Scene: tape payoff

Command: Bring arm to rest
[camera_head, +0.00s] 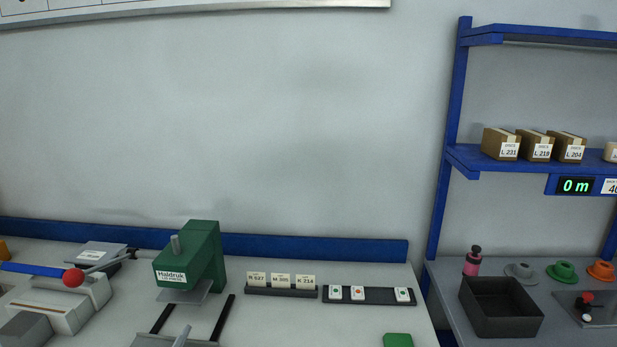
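Neither of my grippers shows in the head view, and I cannot make out any part of my arms. The only arm-like thing on the left bench is a blue bar (32,269) with a red ball (73,277) at its right end. It lies nearly level over a pale grey device (62,301).
Card holders (281,291) and a dark strip with white tiles (371,296) line the bench. A green block (397,340) lies at the front edge. Boxes (501,143) stand on the blue shelf.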

